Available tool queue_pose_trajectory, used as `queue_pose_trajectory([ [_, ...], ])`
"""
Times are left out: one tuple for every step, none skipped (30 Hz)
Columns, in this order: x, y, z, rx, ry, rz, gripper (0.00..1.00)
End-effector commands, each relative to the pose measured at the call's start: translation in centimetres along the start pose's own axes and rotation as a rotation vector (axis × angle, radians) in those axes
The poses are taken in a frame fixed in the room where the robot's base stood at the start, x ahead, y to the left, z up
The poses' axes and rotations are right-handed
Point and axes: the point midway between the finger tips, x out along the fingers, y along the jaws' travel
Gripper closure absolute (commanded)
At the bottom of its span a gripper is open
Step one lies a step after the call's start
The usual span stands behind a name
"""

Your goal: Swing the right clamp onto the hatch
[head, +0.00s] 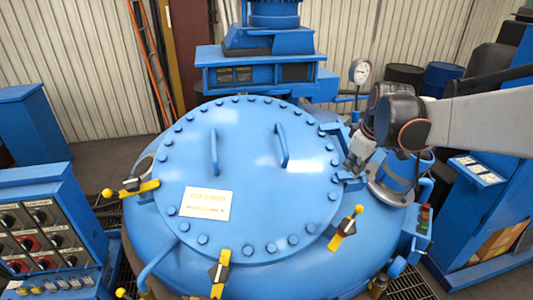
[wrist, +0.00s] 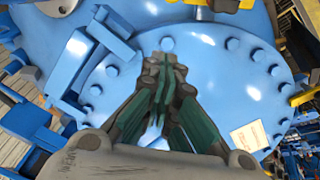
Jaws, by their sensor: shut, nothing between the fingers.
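The hatch (head: 255,190) is a round blue lid with a bolted rim, two handles and a label. Yellow parts show at that view's top and right edges.
A left clamp (head: 138,190) and a front clamp (head: 218,272) stand around the hatch. A blue hinge bracket (wrist: 85,55) is close to my gripper. A gauge (head: 360,71) stands behind, and a control panel (head: 45,235) stands at left. The space above the lid is clear.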

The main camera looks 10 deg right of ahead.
Motion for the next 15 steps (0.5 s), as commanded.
queue_pose_trajectory([
  [0.2,0.1,0.0,0.001,0.0,0.0,1.0],
  [0.4,0.1,-0.1,0.001,0.0,0.0,1.0],
  [0.8,0.1,-0.1,0.001,0.0,0.0,1.0],
  [1.1,0.1,-0.1,0.001,0.0,0.0,1.0],
  [1.5,0.1,-0.1,0.001,0.0,0.0,1.0],
  [2.1,0.1,-0.1,0.001,0.0,0.0,1.0],
  [2.6,0.1,-0.1,0.001,0.0,0.0,1.0],
  [3.1,0.1,-0.1,0.001,0.001,0.0,1.0],
  [3.8,0.1,-0.1,0.001,0.001,0.0,1.0],
  [4.3,0.1,-0.1,0.001,0.001,0.0,1.0],
  [4.9,0.1,-0.1,0.001,0.001,0.0,1.0],
  [5.6,0.1,-0.1,0.001,0.001,0.0,1.0],
  [6.1,0.1,-0.1,0.001,0.001,0.0,1.0],
  [6.6,0.0,-0.1,0.001,0.001,0.0,1.0],
  [7.3,0.0,-0.1,0.001,0.001,0.0,1.0],
])
